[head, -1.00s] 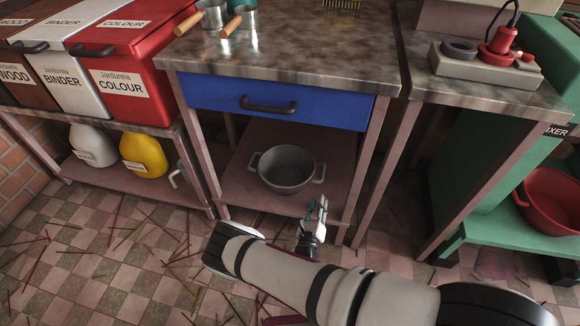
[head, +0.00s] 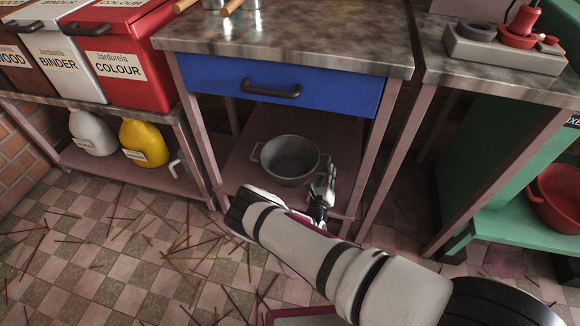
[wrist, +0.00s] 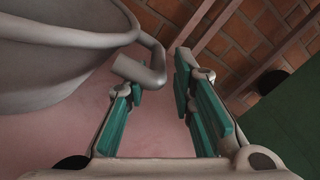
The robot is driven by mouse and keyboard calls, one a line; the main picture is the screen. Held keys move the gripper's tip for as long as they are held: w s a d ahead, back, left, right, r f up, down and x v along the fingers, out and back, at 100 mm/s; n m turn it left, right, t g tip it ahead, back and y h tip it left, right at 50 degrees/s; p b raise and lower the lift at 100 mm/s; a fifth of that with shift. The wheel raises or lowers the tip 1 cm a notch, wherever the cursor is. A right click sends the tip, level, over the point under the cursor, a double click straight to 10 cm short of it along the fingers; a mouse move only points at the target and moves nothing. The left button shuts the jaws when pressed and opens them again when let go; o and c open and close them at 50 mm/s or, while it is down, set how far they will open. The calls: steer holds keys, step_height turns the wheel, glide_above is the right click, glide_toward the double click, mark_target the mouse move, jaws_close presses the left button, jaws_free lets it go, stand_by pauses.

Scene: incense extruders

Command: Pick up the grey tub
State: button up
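The grey tub (head: 291,160) is a round, empty basin with a loop handle on each side. It stands upright on the low shelf under the blue drawer. My gripper (head: 328,178) is at the tub's right side, by its right handle. In the wrist view the tub (wrist: 50,60) fills the upper left, and its handle (wrist: 148,62) reaches in near the tip of the left finger. My gripper (wrist: 165,95) is open there, with teal pads apart and nothing between them. Whether the left finger touches the handle I cannot tell.
The pink shelf (head: 240,180) sits between table legs, with the blue drawer (head: 290,90) above. A green machine with a red bowl (head: 560,195) stands at the right. White and yellow jugs (head: 144,143) are at the left. Thin sticks litter the tiled floor.

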steer(key=b+x, duration=0.1)
steer(key=x, duration=0.2)
steer(key=shift+w+b, duration=0.3)
steer(key=shift+w, duration=0.1)
steer(key=shift+c, duration=0.5)
jaws_close()
steer(key=shift+r, duration=0.1)
